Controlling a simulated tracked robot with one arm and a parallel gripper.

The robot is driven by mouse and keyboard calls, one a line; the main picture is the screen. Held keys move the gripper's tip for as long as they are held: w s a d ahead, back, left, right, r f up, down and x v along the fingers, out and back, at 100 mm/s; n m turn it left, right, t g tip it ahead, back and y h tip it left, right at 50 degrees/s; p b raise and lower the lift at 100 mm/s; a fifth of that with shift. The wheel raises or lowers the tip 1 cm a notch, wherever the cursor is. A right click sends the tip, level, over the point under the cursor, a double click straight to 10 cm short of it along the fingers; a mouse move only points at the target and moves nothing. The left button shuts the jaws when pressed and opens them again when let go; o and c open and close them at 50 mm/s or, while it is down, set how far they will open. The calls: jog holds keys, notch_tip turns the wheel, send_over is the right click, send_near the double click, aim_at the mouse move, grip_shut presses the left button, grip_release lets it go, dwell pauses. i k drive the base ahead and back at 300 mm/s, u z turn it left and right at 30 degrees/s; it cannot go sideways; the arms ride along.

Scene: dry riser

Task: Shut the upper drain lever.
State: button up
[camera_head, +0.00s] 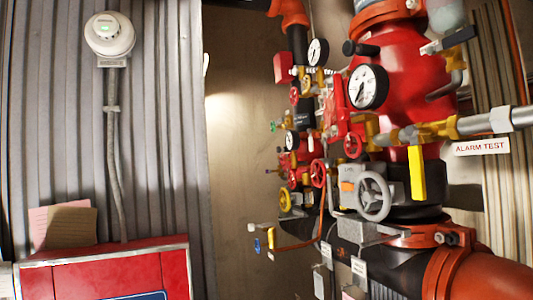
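A red riser valve body (395,65) with pipes and gauges fills the right half of the view. A yellow lever (417,173) hangs straight down from a brass valve at the right, left of a white "ALARM TEST" sign (481,147). A small blue lever (258,245) and a small yellow lever (271,238) sit on thin fittings at lower centre. A grey-handled lever (447,41) shows at upper right. No readable label marks any of these as the upper drain lever. My gripper is not in view.
A grey handwheel (373,197) and small red handwheels (318,173) crowd the piping. A large orange pipe (480,278) crosses lower right. A red cabinet (105,275) stands lower left, below a white detector (110,35) on a corrugated wall. The brown wall (235,150) between is clear.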

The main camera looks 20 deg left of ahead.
aim_at(311, 144)
jog(key=u, duration=0.1)
jog(key=i, duration=0.7)
jog(key=u, duration=0.1)
jog(key=k, duration=0.65)
jog(key=u, duration=0.25)
jog(key=i, duration=1.4)
jog(key=u, duration=0.15)
